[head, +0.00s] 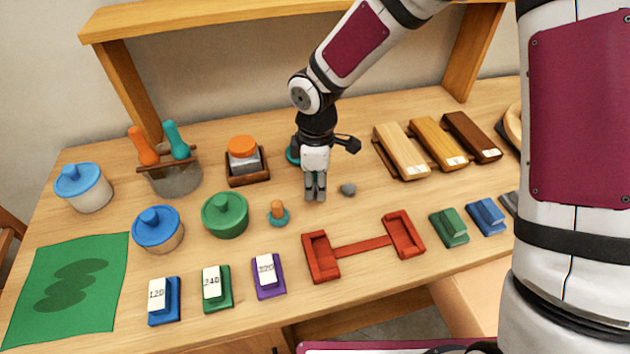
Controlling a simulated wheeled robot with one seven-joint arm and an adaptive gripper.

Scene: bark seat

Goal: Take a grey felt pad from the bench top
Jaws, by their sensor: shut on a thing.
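My gripper (315,195) points down over the middle of the bench top (385,205), its fingers close together. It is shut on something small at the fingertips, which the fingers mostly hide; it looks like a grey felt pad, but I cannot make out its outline. Another small grey round pad (348,189) lies on the bench top just right of the fingertips, apart from them.
A red cradle (362,246) lies in front. Wooden blocks (402,152) lie right. A shelf (240,17) spans the back.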

